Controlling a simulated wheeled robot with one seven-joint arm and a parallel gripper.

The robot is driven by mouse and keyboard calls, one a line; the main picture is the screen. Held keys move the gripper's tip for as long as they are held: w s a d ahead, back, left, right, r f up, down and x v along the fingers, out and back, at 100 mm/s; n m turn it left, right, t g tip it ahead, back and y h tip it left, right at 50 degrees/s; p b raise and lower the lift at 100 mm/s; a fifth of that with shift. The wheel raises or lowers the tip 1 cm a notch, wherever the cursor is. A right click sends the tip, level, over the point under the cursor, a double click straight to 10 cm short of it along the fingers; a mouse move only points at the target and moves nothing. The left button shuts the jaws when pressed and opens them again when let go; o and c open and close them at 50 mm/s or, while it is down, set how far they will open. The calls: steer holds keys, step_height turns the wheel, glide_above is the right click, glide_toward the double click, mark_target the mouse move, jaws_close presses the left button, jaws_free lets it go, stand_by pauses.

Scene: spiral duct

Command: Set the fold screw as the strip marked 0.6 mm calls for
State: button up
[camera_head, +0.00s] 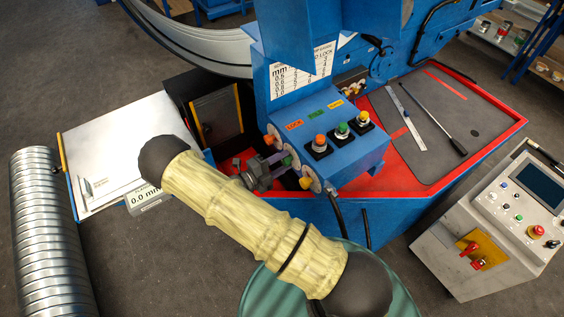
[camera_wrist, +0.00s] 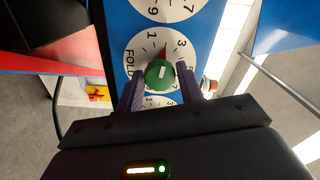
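In the wrist view a green knob (camera_wrist: 160,76) sits on the white dial marked FOLD (camera_wrist: 134,50). Its red pointer stands between the 1 and the 3. My gripper's (camera_wrist: 159,80) fingers flank the knob on both sides, very close to it; contact is unclear. In the head view my gripper (camera_head: 270,172) reaches the dials on the blue machine's side, at the green middle knob (camera_head: 287,160). A white settings chart (camera_head: 302,75) in mm hangs above, its top and right columns partly hidden and small. A display (camera_head: 145,197) reads 0.0 mm; my arm partly covers it.
A second dial (camera_wrist: 165,8) adjoins the FOLD dial. LOCK, FOLD and another label sit above push buttons (camera_head: 341,131) on the blue box. A ruler (camera_head: 407,118) and dark rod lie on the grey deck. A control console (camera_head: 500,220) stands right, a spiral duct (camera_head: 48,230) left.

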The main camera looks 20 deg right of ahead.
steer(key=shift+o, duration=1.3)
steer(key=shift+a, duration=0.15)
steer(key=shift+s+a+f, duration=0.1)
steer(key=shift+a, duration=0.2)
steer(key=b+v, duration=0.7)
steer(key=v, duration=0.9)
steer(key=shift+a, duration=0.3)
steer(key=shift+s+d+r, duration=0.1)
steer(key=shift+r, duration=0.1)
